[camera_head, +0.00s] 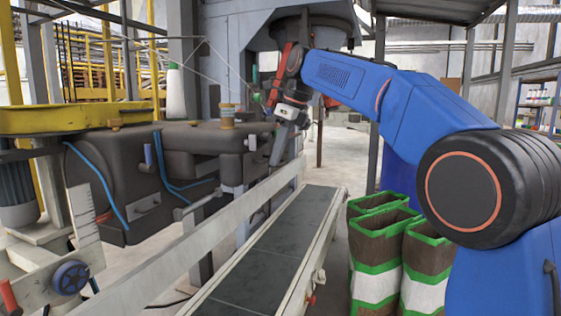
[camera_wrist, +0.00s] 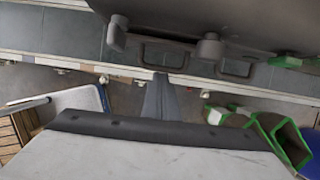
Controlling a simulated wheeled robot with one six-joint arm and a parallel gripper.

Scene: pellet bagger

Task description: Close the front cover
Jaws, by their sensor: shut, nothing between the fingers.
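The dark grey machine head (camera_head: 195,137) stands left of the conveyor in the head view, with a dark rounded panel (camera_head: 105,185) at its left end. I cannot tell for certain which part is the front cover or how far open it is. My gripper (camera_head: 277,158) is shut and empty, pointing down beside the right end of the machine head, above the conveyor. In the wrist view my gripper (camera_wrist: 161,84) points toward a dark part (camera_wrist: 200,20) with two knobs along the top edge. Whether they touch is unclear.
The conveyor (camera_head: 265,254) runs below my gripper, with a pale side rail (camera_head: 190,247) along its left. Several open brown, green and white bags (camera_head: 376,248) stand to its right. Blue hoses (camera_head: 98,185) hang on the machine. A yellow tray (camera_head: 75,118) is at far left.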

